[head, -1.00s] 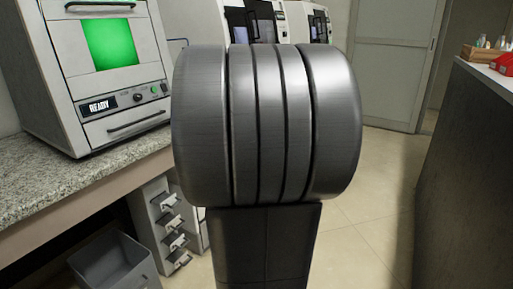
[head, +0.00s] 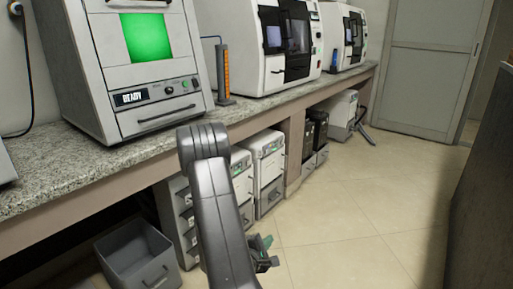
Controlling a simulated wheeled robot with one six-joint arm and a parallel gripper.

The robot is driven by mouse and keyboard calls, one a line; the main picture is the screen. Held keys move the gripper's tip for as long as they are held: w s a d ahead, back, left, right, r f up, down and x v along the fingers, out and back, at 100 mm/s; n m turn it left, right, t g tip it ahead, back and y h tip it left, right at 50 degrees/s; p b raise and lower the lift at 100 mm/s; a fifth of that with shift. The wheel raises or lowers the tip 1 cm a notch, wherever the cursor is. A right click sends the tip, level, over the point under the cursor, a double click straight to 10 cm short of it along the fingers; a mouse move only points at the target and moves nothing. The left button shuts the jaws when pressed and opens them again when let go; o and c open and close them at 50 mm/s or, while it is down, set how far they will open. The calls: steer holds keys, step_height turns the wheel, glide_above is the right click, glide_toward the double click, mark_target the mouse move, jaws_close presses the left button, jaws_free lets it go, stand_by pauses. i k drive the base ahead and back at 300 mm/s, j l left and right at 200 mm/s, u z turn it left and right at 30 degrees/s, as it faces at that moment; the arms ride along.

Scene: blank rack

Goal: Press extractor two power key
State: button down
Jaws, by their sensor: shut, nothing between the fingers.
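I cannot read any label that marks extractor two or its power key. White boxy units with small green displays stand on the floor under the bench; one (head: 268,172) shows clearly, and another beside it (head: 240,180) is partly hidden by my arm. My gripper (head: 264,262) is low in the middle of the view, small and dark with a green part, in front of these units and apart from them. It is shut and holds nothing. My arm link covers part of the units to its left.
A white machine reading READY with a green window (head: 108,60) stands on the granite bench (head: 60,180). Farther along are two white machines (head: 250,45) and an orange-marked column (head: 224,75). A grey bin (head: 140,255) sits below. The tiled floor (head: 360,210) is open at right.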

mark_target(271, 193)
steer(key=i+l+u, duration=0.3)
steer(key=u, duration=0.2)
steer(key=i+l+u, duration=0.25)
steer(key=l+u, duration=0.2)
steer(key=i+l, duration=0.15)
steer(key=l, duration=0.25)
steer(key=i+l+u, duration=0.1)
steer(key=l, duration=0.35)
steer(key=i+l, duration=0.2)
steer(key=l, duration=0.25)
steer(key=i+l+u, duration=0.1)
steer(key=l, duration=0.3)
steer(key=i+l, duration=0.15)
steer(key=l, duration=0.3)
steer(key=i+l, duration=0.15)
steer(key=l, duration=0.3)
steer(key=u, duration=0.05)
